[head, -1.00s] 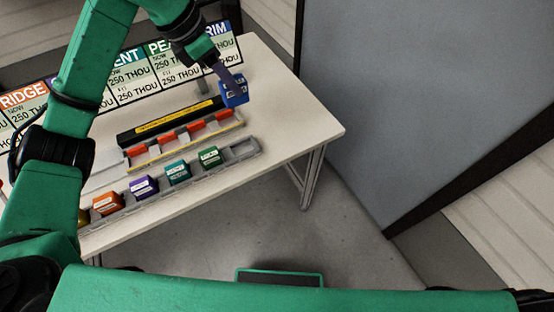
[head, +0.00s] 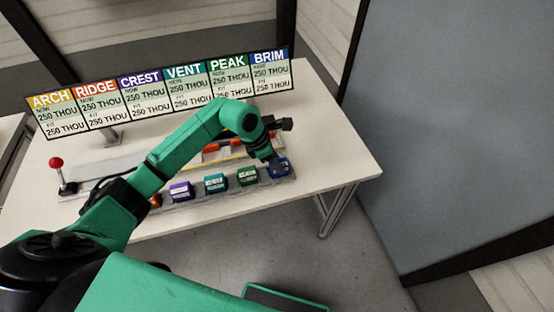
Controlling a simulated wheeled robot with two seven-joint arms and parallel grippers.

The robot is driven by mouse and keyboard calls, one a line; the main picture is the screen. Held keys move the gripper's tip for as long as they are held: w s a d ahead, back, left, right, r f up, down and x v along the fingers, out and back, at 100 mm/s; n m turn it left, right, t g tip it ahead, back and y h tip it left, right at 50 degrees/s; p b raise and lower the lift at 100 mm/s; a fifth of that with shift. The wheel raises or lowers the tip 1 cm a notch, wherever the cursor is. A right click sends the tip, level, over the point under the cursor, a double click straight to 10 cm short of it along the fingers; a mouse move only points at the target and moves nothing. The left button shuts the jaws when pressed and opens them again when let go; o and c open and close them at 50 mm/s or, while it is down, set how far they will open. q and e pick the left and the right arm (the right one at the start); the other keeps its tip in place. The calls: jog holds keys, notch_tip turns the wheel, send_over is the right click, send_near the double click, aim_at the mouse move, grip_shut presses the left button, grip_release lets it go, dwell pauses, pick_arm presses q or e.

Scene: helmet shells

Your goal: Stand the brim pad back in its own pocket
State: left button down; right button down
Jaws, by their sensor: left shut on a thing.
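The blue brim pad (head: 280,167) is at the right end of the row of pockets, where the free pocket was. My left gripper (head: 272,158) is shut on it from above. It looks upright and low in the pocket, but I cannot tell whether it is fully seated. The pocket rail (head: 216,200) runs left from it along the table. My right gripper is not in view.
The green (head: 246,176), teal (head: 215,183) and purple (head: 181,191) pads stand in the pockets to the left. An orange pad is partly hidden by my arm. A sign board (head: 165,90) stands behind. A red-knobbed lever (head: 62,175) is at left. The table's right side is clear.

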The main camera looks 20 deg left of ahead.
pick_arm(q)
jog(key=shift+f+b, duration=0.25)
jog(key=shift+b, duration=0.05)
jog(key=shift+c, duration=2.3)
grip_release()
jog(key=shift+r, duration=0.1)
jog(key=shift+r+p, duration=0.2)
jog(key=shift+p, duration=0.1)
jog(key=b+v, duration=0.2)
jog(key=v, duration=1)
